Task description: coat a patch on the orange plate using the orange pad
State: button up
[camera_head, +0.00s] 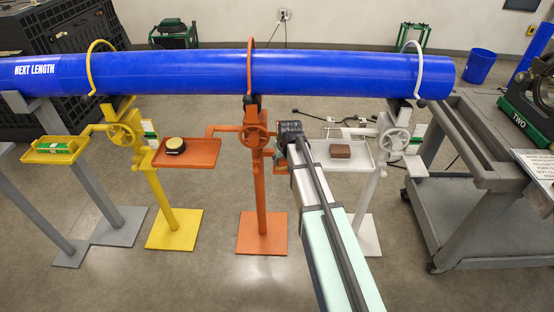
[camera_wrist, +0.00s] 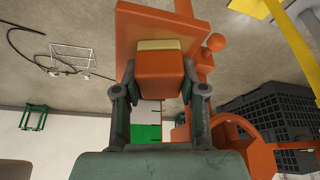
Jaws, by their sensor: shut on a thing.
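The orange pad (camera_wrist: 160,72), an orange block with a cream face layer, is between my gripper's fingers (camera_wrist: 159,82) in the wrist view. My gripper is shut on it. The orange plate (camera_wrist: 126,48) is right beyond the pad, with the cream layer facing it. I cannot tell whether the two touch. In the head view my gripper (camera_head: 290,133) is just right of the orange stand's handwheel (camera_head: 255,135). There my arm hides the pad and most of the plate.
A blue pipe (camera_head: 200,73) runs across above the stands. The orange tray (camera_head: 205,160) holds a round black and cream item (camera_head: 175,146). The white tray (camera_head: 360,162) holds a brown block (camera_head: 340,151). A yellow stand (camera_head: 168,210) is left and a grey cart (camera_head: 460,215) right.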

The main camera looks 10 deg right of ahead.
jog(key=shift+s+d, duration=0.25)
jog(key=shift+d, duration=0.7)
jog(key=shift+s+d, duration=0.25)
jog(key=shift+d, duration=0.65)
jog(key=shift+p, duration=0.3)
jog(key=shift+a, duration=0.1)
jog(key=shift+w+a, duration=0.3)
jog(key=shift+a, duration=0.8)
jog(key=shift+w+a, duration=0.25)
jog(key=shift+a, duration=0.8)
jog(key=shift+w+a, duration=0.3)
jog(key=shift+a, duration=0.8)
jog(key=shift+r+p, duration=1.95)
jog(key=shift+r, duration=1.05)
jog(key=shift+r, duration=0.1)
